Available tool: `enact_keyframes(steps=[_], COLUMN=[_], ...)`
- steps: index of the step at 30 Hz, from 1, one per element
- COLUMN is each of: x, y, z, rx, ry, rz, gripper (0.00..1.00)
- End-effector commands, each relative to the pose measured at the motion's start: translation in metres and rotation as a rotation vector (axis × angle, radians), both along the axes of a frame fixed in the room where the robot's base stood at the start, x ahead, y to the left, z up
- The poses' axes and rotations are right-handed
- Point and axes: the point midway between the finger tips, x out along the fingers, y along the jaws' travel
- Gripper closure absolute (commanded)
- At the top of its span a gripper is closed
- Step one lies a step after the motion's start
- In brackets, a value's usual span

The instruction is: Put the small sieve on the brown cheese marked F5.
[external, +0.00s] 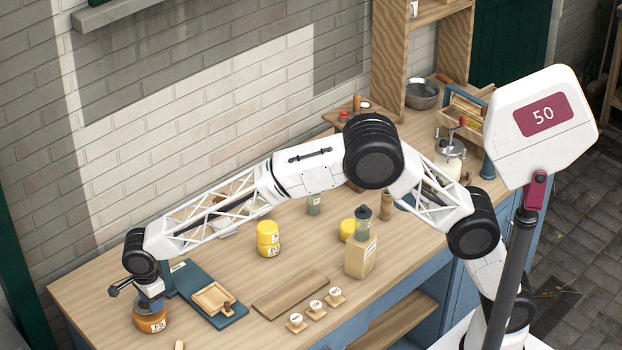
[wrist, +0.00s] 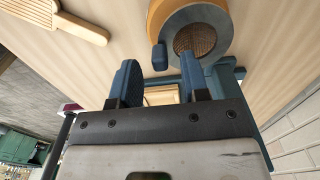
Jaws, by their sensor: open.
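The brown cheese (external: 150,323) stands at the left end of the bench, with a pale label on its side too small to read surely. In the wrist view the small sieve (wrist: 197,40), a grey ring with brown mesh, lies over the round orange-brown cheese (wrist: 157,16). A short blue stub (wrist: 158,56), seemingly its handle, sticks out at the ring's left. My gripper (external: 151,303) is right over the cheese. In the wrist view my gripper (wrist: 159,68) is open, its fingers either side of the stub; contact with the sieve cannot be told.
A blue board (external: 205,295) with a wooden tray (external: 213,298) lies right of the cheese. A ribbed wooden paddle (wrist: 55,18) lies nearby. Yellow cheeses (external: 268,240), a plank (external: 290,293), small labelled wooden pieces (external: 316,306) and a tan box (external: 360,258) stand further right.

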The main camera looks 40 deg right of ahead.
Motion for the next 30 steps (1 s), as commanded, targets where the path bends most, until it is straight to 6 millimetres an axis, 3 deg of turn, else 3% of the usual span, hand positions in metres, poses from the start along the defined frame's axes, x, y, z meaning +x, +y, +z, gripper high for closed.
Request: enact_keyframes(steps=[18, 30], x=[0.000, 0.000], y=[0.000, 0.000], z=[0.090, 0.105], rx=[0.001, 0.000], ry=[-0.001, 0.000], rz=[0.000, 0.000], gripper=[0.58, 0.58])
